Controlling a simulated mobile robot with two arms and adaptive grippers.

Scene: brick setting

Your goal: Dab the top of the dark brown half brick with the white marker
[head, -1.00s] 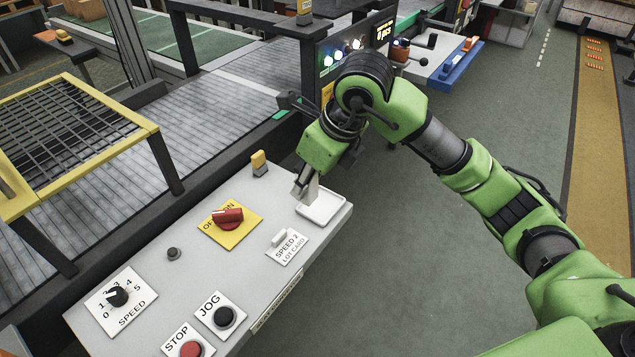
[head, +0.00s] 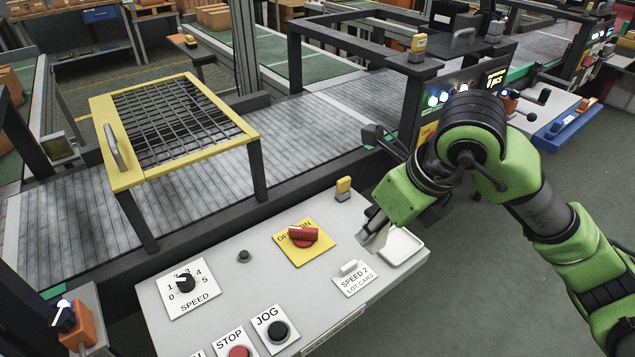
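My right gripper (head: 372,241) reaches in from the right and points down, just left of a small white tray (head: 402,252) at the right end of the grey control panel. Its light grey fingers are small and partly hidden by the green wrist, so I cannot tell if they are open or shut, or if anything is between them. I cannot make out a white marker or a dark brown half brick. My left gripper is not in view.
The panel holds a red switch (head: 303,237) on a yellow plate, a speed dial (head: 184,283), a JOG button (head: 278,331) and a lot card (head: 355,282). Behind it runs a conveyor (head: 290,160) with a yellow-framed mesh guard (head: 180,128). Open floor lies at the right.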

